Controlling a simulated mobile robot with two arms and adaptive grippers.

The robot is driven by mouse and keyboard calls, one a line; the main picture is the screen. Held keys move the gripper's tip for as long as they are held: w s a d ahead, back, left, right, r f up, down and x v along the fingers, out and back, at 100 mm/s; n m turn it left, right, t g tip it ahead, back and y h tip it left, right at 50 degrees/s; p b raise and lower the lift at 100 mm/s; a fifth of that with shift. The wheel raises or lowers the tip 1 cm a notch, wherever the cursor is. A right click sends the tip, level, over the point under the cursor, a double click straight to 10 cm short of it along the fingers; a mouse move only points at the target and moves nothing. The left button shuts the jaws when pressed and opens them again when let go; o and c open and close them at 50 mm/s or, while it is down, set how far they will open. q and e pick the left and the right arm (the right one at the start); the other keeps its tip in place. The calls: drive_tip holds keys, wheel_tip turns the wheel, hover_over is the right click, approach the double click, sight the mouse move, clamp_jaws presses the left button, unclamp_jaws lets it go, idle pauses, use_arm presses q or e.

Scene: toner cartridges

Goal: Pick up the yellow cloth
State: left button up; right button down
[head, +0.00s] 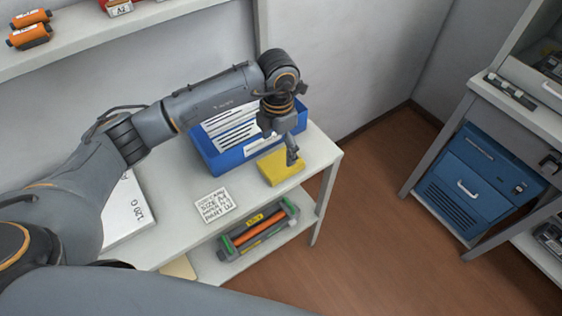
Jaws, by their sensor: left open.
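The yellow cloth (275,172) lies folded near the right end of the white table, in front of the blue tray. My left gripper (291,160) reaches in from the left and points down over the right part of the cloth. It is open with nothing held between its fingers. Its tips are at or just above the cloth; I cannot tell whether they touch it. My right gripper is not in view.
A blue tray (228,162) with papers stands behind the cloth. A written card (214,205) lies left of it. A toner cartridge (258,231) is on the lower shelf. Orange cartridges (30,36) sit on the wall shelf. A blue cabinet unit (470,180) stands right.

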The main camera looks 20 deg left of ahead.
sight(281, 162)
use_arm(q)
drive_tip(key=shift+w+f, duration=0.25)
drive_tip(key=shift+f, duration=0.5)
drive_tip(key=shift+s+d+f+p, duration=0.1)
drive_tip(key=shift+s+f+p, duration=0.05)
drive_tip(key=shift+f+p, duration=0.2)
wheel_tip(281, 162, down, 4)
drive_tip(key=shift+d+r+p, duration=0.15)
drive_tip(key=shift+r+p, duration=0.1)
drive_tip(key=shift+p, duration=0.3)
drive_tip(key=shift+f, duration=0.4)
drive_tip(key=shift+c, duration=0.2)
drive_tip(key=c, duration=0.7)
